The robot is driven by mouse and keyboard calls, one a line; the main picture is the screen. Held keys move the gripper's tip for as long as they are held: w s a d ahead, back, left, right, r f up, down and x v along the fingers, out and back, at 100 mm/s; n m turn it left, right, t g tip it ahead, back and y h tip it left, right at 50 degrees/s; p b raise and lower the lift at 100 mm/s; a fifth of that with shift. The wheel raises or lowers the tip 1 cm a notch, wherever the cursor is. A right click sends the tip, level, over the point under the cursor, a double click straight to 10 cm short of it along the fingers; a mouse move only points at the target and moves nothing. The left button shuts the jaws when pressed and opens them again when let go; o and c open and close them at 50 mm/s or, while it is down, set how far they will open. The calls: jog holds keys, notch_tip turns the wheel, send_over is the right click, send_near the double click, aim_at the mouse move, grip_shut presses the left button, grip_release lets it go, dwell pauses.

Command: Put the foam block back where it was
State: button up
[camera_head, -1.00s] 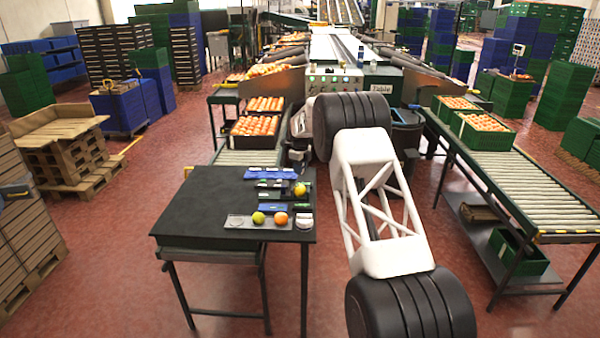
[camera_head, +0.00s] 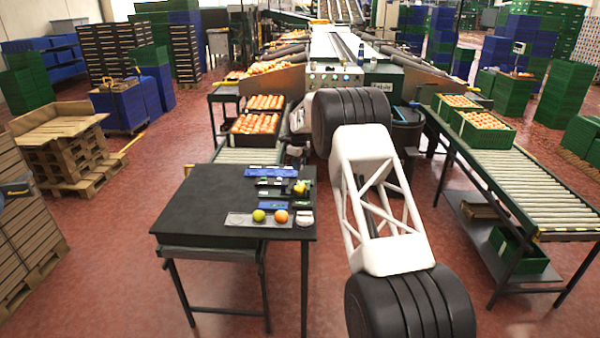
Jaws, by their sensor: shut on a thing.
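My gripper (camera_head: 299,174) is over the right side of the black table (camera_head: 200,205), small and dark in this view. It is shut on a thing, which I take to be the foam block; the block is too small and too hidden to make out. A small yellow thing (camera_head: 300,188) shows just below the gripper; I cannot tell whether they touch. A grey tray (camera_head: 240,220) at the table's front right holds a green fruit (camera_head: 259,216) and an orange fruit (camera_head: 281,216).
A blue tray (camera_head: 262,171) and a blue strip (camera_head: 271,207) lie left of the gripper, with dark and green items between. A small pale round thing (camera_head: 304,218) lies right of the fruit. The table's left half is bare. A roller conveyor (camera_head: 250,156) adjoins its back edge.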

send_over(248, 206)
notch_tip(248, 206, down, 6)
jog(key=shift+f, duration=0.2)
jog(key=shift+f, duration=2.65)
jog(key=shift+f, duration=0.65)
jog(key=o, duration=1.4)
jog(key=shift+r, duration=0.1)
notch_tip(248, 206, up, 8)
dwell(1.3)
